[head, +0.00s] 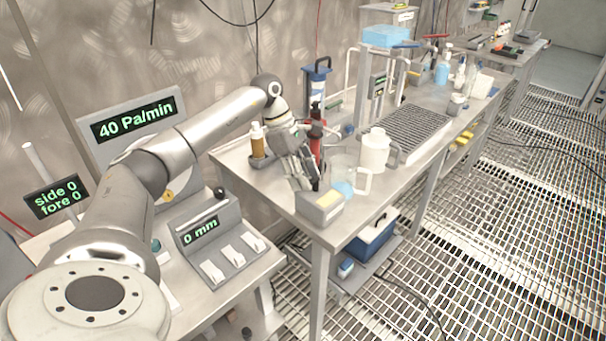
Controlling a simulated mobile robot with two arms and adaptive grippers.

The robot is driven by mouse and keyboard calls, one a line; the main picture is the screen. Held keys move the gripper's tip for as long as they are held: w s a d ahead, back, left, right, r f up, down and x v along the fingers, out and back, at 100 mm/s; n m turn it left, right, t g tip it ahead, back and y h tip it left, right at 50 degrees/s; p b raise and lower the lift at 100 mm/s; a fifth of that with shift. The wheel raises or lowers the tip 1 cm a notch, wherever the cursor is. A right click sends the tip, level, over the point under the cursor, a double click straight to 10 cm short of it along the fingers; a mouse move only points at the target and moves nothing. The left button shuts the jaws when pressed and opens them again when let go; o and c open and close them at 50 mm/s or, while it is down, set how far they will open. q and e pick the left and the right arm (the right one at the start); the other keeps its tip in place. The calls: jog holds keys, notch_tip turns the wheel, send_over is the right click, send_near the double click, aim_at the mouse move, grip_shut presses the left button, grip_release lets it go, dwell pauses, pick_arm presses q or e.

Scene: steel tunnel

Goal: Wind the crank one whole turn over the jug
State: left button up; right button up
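My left gripper (308,182) reaches in from the left and points down at the near end of the steel bench. Its fingers are beside a small dark upright part (316,183); I cannot tell whether they are shut on it. A clear jug (362,183) with a handle and a little blue in its bottom stands just right of the gripper. A crank cannot be made out clearly; the gripper hides part of this area. A red and black upright piece (316,130) stands right behind the gripper. My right gripper is not in view.
A white jug (375,150) stands behind the clear jug, beside a ribbed drain tray (412,130). An amber bottle (257,142) stands left of the gripper. Grated floor (500,240) lies open to the right.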

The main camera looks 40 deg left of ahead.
pick_arm(q)
jog(key=v, duration=1.2)
